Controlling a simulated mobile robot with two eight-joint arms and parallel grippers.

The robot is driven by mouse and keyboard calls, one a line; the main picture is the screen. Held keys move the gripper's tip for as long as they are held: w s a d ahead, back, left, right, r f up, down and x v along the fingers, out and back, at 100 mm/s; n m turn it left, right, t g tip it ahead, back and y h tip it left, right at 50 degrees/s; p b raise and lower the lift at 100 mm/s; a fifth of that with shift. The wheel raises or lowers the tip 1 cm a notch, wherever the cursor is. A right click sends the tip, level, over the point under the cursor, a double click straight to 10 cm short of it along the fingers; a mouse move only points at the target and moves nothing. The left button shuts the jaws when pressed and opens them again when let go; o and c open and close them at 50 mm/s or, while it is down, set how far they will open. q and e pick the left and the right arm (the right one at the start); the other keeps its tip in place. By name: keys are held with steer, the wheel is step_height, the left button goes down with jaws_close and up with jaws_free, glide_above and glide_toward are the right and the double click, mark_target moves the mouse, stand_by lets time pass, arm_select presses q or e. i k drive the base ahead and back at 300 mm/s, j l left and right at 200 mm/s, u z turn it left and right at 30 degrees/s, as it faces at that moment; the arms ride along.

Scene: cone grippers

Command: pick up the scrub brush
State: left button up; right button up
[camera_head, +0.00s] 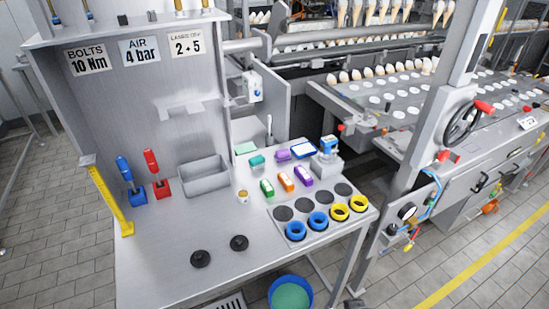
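I cannot tell for sure which thing is the scrub brush. A row of small coloured pieces lies on the grey metal table (165,255): a green one (267,187), an orange one (286,181) and a purple one (304,175), each with a pale patch on top. Behind them are a teal block (257,161), a purple block (283,155), a flat pale green piece (245,148) and a blue-edged white piece (303,150). A thin grey handle (269,126) stands upright at the back. Neither of my grippers shows.
Blue rings (318,221) and yellow rings (358,203) sit on a panel with dark round spots. An open grey bin (204,178), upright blue (125,168) and red (152,160) tools and a yellow post (106,195) stand left. The table's front left is mostly clear.

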mark_target(258, 161)
steer(key=i+l, duration=0.1)
steer(key=l, duration=0.75)
steer(key=l+u, duration=0.1)
steer(key=u, duration=0.35)
steer(key=i+l+u, duration=0.1)
steer(key=u, duration=0.4)
steer(key=l+u, duration=0.1)
steer(key=u, duration=0.35)
steer(key=i+u, duration=0.25)
steer(key=i, duration=0.2)
